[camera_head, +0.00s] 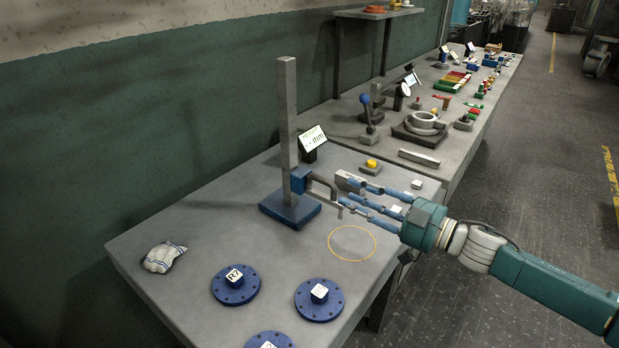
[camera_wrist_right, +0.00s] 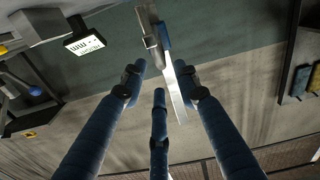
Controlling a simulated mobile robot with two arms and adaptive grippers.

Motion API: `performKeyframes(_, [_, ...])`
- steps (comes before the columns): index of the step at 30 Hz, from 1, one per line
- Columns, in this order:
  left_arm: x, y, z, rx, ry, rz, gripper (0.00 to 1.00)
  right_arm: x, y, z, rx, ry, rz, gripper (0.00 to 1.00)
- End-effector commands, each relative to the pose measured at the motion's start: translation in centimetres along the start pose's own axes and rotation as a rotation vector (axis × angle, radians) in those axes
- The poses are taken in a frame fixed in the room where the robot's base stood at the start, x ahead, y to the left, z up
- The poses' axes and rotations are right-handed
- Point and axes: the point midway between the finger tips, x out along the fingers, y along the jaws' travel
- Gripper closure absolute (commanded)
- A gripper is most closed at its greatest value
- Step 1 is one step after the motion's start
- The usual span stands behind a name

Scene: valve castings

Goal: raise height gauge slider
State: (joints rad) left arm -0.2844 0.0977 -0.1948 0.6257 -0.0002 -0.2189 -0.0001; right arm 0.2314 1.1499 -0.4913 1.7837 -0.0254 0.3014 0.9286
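The height gauge stands upright on the bench, with a tall grey column (camera_head: 289,110) on a blue base (camera_head: 290,212). Its blue slider (camera_head: 299,180) sits low on the column, with a grey arm reaching right toward my gripper. My right gripper (camera_head: 349,194) is open at the end of that arm, its blue fingers spread. In the right wrist view the fingers of the right gripper (camera_wrist_right: 160,78) are apart. Contact with the arm cannot be told. My left gripper is not in view.
A small display (camera_head: 312,138) stands behind the gauge. Blue flanges (camera_head: 235,285) (camera_head: 319,299) and a cloth (camera_head: 164,257) lie in front. A yellow ring (camera_head: 352,243) marks bare bench. A yellow button (camera_head: 371,164) and a second bench with castings (camera_head: 421,126) lie beyond.

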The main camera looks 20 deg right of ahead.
Motion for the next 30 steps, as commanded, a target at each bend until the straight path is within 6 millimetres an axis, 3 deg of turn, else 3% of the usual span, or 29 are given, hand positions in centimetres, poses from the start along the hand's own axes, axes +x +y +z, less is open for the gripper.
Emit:
performKeyframes(10, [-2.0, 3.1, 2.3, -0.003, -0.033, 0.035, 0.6, 5.9, 0.1, -0.5, 0.0, 0.005, 0.001, 0.69])
performKeyframes(16, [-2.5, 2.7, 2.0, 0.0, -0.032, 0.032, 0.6, 8.9, 0.1, -0.2, 0.001, 0.002, 0.002, 0.69])
performKeyframes(21, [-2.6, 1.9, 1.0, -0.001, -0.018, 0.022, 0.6, 10.2, 0.1, -0.1, 0.001, 0.0, 0.002, 0.69])
performKeyframes(30, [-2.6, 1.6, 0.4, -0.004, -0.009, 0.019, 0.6, 10.3, 0.1, 0.0, 0.0, 0.0, 0.002, 0.69])
